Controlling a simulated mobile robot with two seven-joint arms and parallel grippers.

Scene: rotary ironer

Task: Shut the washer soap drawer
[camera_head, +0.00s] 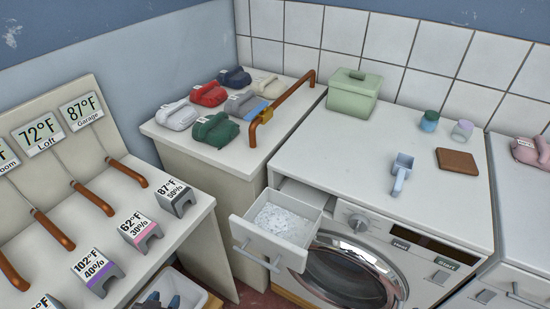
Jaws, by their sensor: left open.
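The washer soap drawer (242,232) is pulled out from the upper left of the washer front (330,205). White granular powder (287,222) lies in it. A bar handle (256,256) is on its front panel, and nothing touches it. My right gripper is not in view.
On the washer top are a green box (353,92), a blue scoop (401,173), a brown block (457,161) and two small jars. A shelf with temperature signs is left.

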